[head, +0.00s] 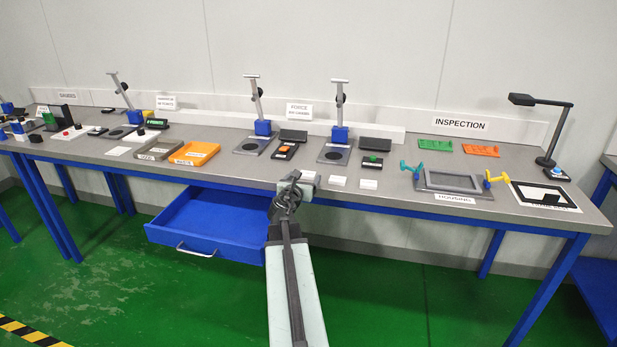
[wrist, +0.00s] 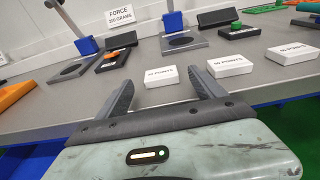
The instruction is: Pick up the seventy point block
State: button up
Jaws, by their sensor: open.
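Three small white blocks with printed point labels lie in a row on the grey bench. In the wrist view they are a left block (wrist: 161,76), a middle block (wrist: 229,66) and a right block (wrist: 292,54). Their first digits are too small to read surely, so I cannot tell which is the seventy point block. In the head view the middle (head: 338,182) and right (head: 369,184) blocks are clear; the left block (head: 309,176) is just beyond my gripper (head: 296,183). My gripper is open and empty at the bench's front edge, its fingers (wrist: 161,80) framing the left block.
Force gauge stands (head: 339,135) stand behind the blocks. A grey housing frame (head: 450,181) is to the right. An orange tray (head: 195,154) is to the left. An open blue drawer (head: 215,222) juts out below the bench at left.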

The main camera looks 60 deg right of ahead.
aim_at(307, 174)
jog(key=x, duration=0.4)
jog(key=shift+a, duration=0.2)
jog(key=shift+c, duration=0.3)
jog(key=c, duration=1.4)
